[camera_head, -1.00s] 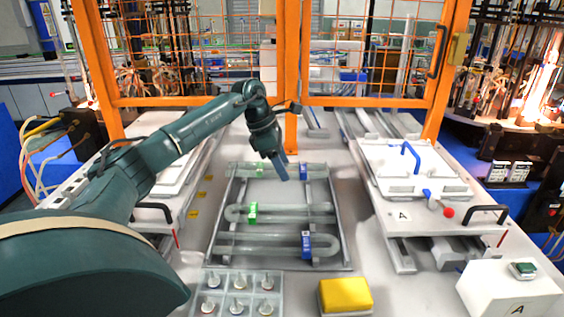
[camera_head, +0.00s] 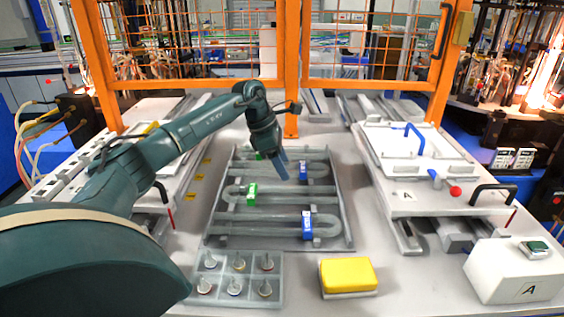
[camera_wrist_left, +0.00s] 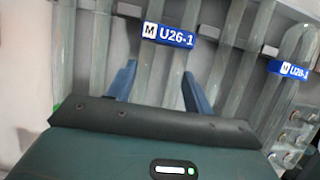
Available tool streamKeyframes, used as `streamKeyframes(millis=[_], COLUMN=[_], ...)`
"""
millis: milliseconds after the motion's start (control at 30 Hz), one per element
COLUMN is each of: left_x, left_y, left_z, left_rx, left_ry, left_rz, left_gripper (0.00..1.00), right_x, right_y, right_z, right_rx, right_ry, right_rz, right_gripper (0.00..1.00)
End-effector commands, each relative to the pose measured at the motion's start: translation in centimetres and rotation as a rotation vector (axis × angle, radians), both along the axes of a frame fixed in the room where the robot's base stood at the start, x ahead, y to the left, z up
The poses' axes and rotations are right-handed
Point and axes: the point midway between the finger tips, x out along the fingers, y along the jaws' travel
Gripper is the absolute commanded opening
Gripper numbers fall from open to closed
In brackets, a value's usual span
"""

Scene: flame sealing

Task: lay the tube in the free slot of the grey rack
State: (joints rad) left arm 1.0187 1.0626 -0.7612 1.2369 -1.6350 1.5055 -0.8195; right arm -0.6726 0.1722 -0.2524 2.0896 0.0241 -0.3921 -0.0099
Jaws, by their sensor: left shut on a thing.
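The grey rack (camera_head: 346,232) lies on the table in the head view, with U-shaped glass tubes across it. The nearest tube has a blue label (camera_head: 307,226); another label, green (camera_head: 252,194), sits farther left. My left gripper (camera_head: 283,172) is over the rack's far part, beside a far blue label (camera_head: 302,172). In the wrist view the two blue fingers (camera_wrist_left: 159,88) stand apart, with clear glass between them, just below the label U26-1 (camera_wrist_left: 168,35). They are shut on that tube. The slot beneath is hard to make out. My right gripper is out of view.
A tray of small round-topped parts (camera_head: 273,291) and a yellow block (camera_head: 348,275) lie in front of the rack. White lidded plates (camera_head: 415,155) flank it at the right. An orange mesh fence (camera_head: 291,80) stands behind.

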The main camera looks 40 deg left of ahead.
Motion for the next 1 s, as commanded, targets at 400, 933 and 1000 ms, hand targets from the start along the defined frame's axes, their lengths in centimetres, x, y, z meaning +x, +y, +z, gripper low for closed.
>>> streamKeyframes(millis=[400,933,1000], left_x=[0.0,-0.01,-0.01], left_y=[0.0,0.01,0.01], left_z=[-0.06,-0.38,-0.38], left_rx=[0.0,0.0,0.0], left_ry=[0.0,0.0,0.0], left_rz=[0.0,0.0,0.0], left_gripper=[0.28,0.28,0.56], right_x=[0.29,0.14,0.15], right_y=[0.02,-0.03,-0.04], right_z=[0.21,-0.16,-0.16], right_rx=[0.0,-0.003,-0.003], right_ry=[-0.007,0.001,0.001], right_rz=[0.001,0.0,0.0], right_gripper=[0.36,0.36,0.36])
